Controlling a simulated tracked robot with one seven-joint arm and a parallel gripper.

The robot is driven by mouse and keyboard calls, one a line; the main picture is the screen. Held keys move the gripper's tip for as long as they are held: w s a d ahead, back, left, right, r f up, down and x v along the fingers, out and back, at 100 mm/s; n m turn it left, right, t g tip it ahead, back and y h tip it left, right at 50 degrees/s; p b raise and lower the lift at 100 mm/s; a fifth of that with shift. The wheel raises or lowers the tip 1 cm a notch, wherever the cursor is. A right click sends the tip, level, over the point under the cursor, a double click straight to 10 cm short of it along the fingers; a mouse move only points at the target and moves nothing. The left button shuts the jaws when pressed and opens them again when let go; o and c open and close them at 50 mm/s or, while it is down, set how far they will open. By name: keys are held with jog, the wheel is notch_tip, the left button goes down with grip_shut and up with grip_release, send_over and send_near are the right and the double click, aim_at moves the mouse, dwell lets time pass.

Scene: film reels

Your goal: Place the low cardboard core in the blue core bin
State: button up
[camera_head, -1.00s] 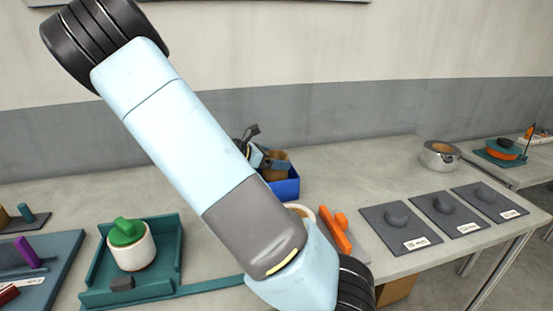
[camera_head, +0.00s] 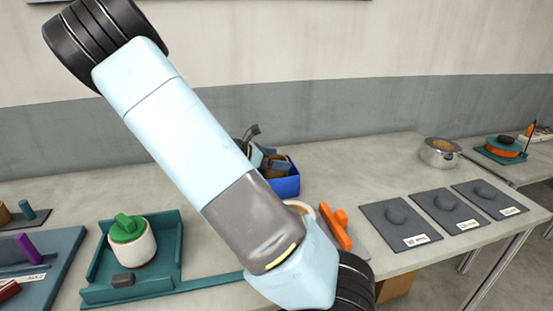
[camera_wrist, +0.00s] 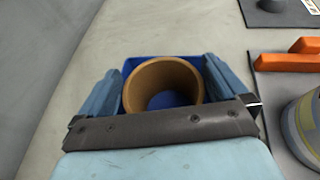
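The low cardboard core (camera_wrist: 133,92) is a short brown open ring, upright between the two fingers of my gripper (camera_wrist: 163,88) in the wrist view. The fingers lie against its left and right sides. The blue core bin (camera_wrist: 155,60) shows around and behind the core, and its blue floor shows through the core's opening. In the head view my gripper (camera_head: 270,160) is down at the blue core bin (camera_head: 287,186), with the core (camera_head: 276,168) partly hidden at about rim height. Whether the core touches the bin floor cannot be told.
My arm hides much of the table's middle in the head view. An orange tool (camera_head: 335,226) on a grey mat lies right of the bin. Grey pads (camera_head: 400,238) and a metal pan (camera_head: 439,153) stand farther right.

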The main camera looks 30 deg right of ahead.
jog(key=shift+r, duration=0.3)
jog(key=s+r+v, duration=0.1)
jog(key=v, duration=1.1)
jog(key=s+a+r+m+t+y, duration=0.2)
jog(key=s+r+m+y, duration=0.2)
jog(key=s, duration=0.4)
jog(key=s+a+r+m+t+y, duration=0.2)
jog(key=s+a+r+m+y, duration=0.1)
jog(key=s+r+m+y, duration=0.2)
jog(key=s+a+r+m+t+y, duration=0.2)
jog(key=s+r+m+y, duration=0.2)
jog(key=s+m, duration=0.4)
jog(key=s+r, duration=0.1)
jog(key=s, duration=0.3)
jog(key=shift+s+a+t+y, duration=0.2)
jog(key=shift+s+t+y, duration=0.1)
jog(key=shift+t, duration=0.1)
